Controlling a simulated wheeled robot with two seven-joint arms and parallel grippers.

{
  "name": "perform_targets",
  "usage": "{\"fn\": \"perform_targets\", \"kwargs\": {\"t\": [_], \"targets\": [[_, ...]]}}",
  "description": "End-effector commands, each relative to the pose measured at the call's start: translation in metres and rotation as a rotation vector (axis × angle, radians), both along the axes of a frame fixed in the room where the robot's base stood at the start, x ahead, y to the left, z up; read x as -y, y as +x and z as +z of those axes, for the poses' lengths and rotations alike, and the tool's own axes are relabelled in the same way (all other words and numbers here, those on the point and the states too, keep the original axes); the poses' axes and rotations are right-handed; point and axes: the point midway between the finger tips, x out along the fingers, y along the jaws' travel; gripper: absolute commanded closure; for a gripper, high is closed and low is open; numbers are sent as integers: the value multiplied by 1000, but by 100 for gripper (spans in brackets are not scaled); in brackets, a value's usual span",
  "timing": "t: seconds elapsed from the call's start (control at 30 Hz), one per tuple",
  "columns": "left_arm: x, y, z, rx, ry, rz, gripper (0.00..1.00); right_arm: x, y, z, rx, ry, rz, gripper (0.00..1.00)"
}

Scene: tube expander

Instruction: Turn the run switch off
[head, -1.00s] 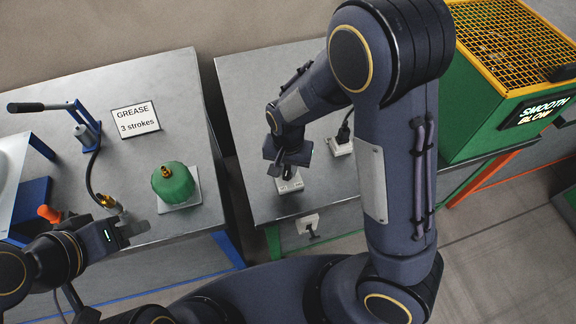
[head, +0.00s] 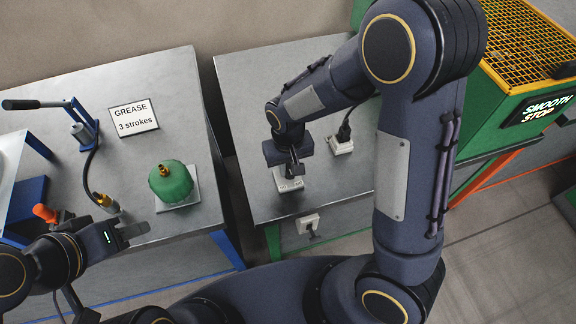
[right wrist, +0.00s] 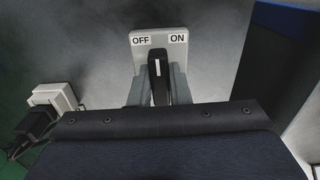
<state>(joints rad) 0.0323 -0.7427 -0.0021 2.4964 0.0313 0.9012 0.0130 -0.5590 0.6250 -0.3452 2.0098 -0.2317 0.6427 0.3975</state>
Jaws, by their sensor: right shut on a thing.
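The run switch is a pale plate (right wrist: 158,40) on the right-hand bench, marked OFF at left and ON at right in the right wrist view. Its black knob (right wrist: 158,78) has a white line and stands nearly upright in that view, between the two marks. My right gripper (right wrist: 160,88) is shut on the knob, one grey finger at each side. In the head view the switch (head: 290,187) is partly hidden under my right gripper (head: 291,172). My left gripper (head: 124,222) is at the left bench's front edge, its fingers apart and empty.
A green machine (head: 500,110) with a yellow grate has a display (head: 540,110) reading "SMOOTH STOP". A white socket with a black plug (head: 340,145) is beside the switch. A green cap-shaped part (head: 171,182), grease sign (head: 133,118) and hand pump (head: 82,130) are on the left bench.

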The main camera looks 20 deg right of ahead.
Motion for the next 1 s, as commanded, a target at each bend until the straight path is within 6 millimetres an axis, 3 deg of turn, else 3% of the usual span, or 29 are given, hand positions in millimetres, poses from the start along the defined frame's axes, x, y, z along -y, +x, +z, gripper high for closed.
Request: {"fn": "perform_targets", "kwargs": {"t": [0.5, 1.0], "targets": [[0, 0, -11, 0, 0, 0, 64, 1, 1, 0, 1, 1, 396, 100], [0, 0, -12, 0, 0, 0, 64, 1, 0, 1, 1, 0, 512, 100]]}}
